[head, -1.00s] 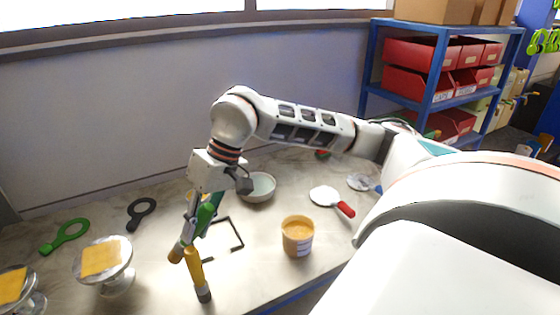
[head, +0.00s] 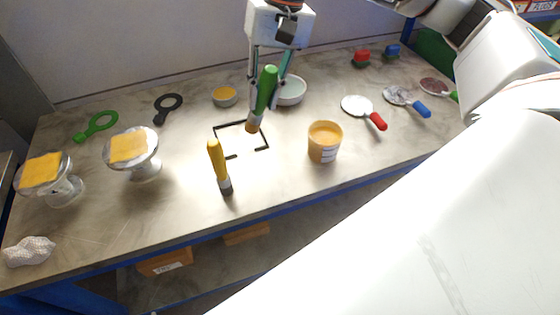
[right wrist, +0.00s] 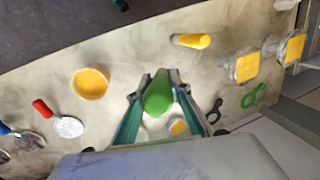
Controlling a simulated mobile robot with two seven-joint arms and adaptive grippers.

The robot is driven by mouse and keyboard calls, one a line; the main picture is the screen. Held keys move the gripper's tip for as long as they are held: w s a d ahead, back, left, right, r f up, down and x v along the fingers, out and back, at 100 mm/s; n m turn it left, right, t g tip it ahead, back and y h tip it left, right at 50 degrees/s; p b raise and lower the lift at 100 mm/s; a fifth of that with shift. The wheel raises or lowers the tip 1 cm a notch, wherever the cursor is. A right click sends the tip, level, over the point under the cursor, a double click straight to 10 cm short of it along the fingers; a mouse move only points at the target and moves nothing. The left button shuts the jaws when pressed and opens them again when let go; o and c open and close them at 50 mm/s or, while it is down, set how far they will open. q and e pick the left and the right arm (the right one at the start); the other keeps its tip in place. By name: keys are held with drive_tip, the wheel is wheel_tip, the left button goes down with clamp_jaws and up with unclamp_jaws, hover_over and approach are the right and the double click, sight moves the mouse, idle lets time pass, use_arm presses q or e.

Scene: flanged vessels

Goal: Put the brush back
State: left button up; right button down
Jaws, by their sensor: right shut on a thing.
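My right gripper (head: 266,88) is shut on a brush with a green handle (head: 266,90). The brush hangs slightly tilted, its brown lower end (head: 253,127) over the far side of a black square outline (head: 265,139) on the table. I cannot tell whether it touches the table. In the right wrist view the green handle (right wrist: 158,95) sits between the fingers (right wrist: 155,105). A yellow-handled brush (head: 217,160) stands nearly upright just left of the outline; it also shows in the right wrist view (right wrist: 192,41). My left gripper is out of view.
A tub of yellow paste (head: 324,143) stands right of the outline. A white bowl (head: 291,92) and a small yellow-filled dish (head: 224,96) are behind. Two vessels with yellow cloths (head: 129,147) (head: 42,170) stand left. Round-headed tools with red (head: 377,121) and blue handles (head: 421,109) lie right.

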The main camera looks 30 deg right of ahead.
sight(277, 73)
drive_tip(key=r+m, duration=0.1)
drive_tip(key=r, duration=0.1)
drive_tip(key=s+d+r+m+g+b, duration=0.1)
drive_tip(key=r+m, duration=0.1)
drive_tip(key=s+r+m+g+b, duration=0.1)
drive_tip(key=r+m, duration=0.1)
drive_tip(key=shift+s+d+r+h, duration=0.25)
drive_tip(key=shift+r+h, duration=0.05)
drive_tip(key=shift+h, duration=0.1)
drive_tip(key=shift+s, duration=0.1)
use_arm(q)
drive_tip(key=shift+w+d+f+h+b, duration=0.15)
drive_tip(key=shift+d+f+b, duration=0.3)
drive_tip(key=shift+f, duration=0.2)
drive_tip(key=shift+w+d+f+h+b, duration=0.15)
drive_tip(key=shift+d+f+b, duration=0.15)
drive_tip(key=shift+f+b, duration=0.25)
use_arm(e)
drive_tip(key=w+d+x, duration=0.1)
drive_tip(key=x, duration=0.8)
drive_tip(key=w+d+f+x, duration=0.1)
drive_tip(key=d+x, duration=0.1)
drive_tip(key=x, duration=0.8)
drive_tip(key=shift+w+d+g, duration=0.2)
drive_tip(key=shift+w+g, duration=0.05)
drive_tip(key=shift+g, duration=0.05)
drive_tip(key=shift+f, duration=0.1)
